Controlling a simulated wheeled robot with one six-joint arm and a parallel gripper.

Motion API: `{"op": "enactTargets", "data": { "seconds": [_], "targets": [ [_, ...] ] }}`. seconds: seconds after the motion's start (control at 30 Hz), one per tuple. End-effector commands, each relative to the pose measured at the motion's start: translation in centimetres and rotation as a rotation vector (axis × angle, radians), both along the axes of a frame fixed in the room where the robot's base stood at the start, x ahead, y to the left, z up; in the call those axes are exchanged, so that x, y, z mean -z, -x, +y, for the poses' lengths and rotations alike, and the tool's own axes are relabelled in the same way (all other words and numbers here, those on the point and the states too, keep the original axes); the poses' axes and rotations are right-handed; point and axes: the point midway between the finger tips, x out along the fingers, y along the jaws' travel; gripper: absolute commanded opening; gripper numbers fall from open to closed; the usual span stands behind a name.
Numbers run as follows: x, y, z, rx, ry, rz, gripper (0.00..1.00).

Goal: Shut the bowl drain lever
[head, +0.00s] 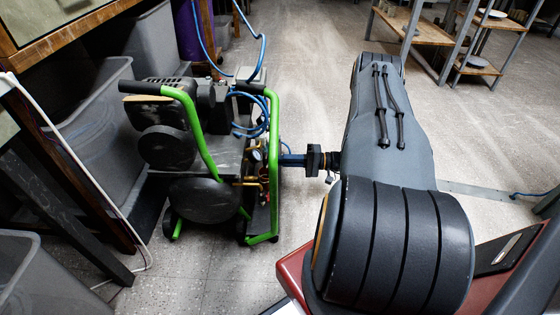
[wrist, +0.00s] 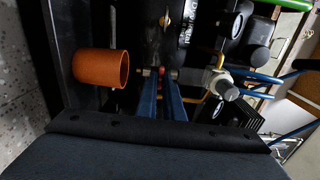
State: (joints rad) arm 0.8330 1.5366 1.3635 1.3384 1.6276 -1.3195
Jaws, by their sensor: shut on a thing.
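My gripper (head: 284,160) reaches in from the right against the valve and gauge side of the green-framed compressor (head: 190,128). In the wrist view its two blue fingers (wrist: 162,84) are close together. They are shut on a small part with a red spot (wrist: 161,71), which looks like the bowl drain lever. The fingertips hide most of it, so its exact angle cannot be told. In the head view the lever is too small to make out.
An orange cylinder (wrist: 100,68) stands out left of the fingers. A grey round fitting (wrist: 220,84) and a blue hose (wrist: 258,94) are to the right. Grey bins (head: 85,110) stand left of the compressor. Shelves (head: 465,35) stand at the back right. Floor behind is clear.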

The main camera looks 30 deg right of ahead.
Motion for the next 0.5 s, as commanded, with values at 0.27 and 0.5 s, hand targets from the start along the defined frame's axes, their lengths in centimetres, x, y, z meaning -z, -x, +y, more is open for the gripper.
{"op": "enactTargets", "data": {
  "seconds": [0.27,0.5],
  "targets": [
    [0.04,-0.01,-0.06,0.001,0.001,0.000,0.12],
    [0.02,-0.01,-0.03,0.001,0.001,0.000,0.26]
  ]
}}
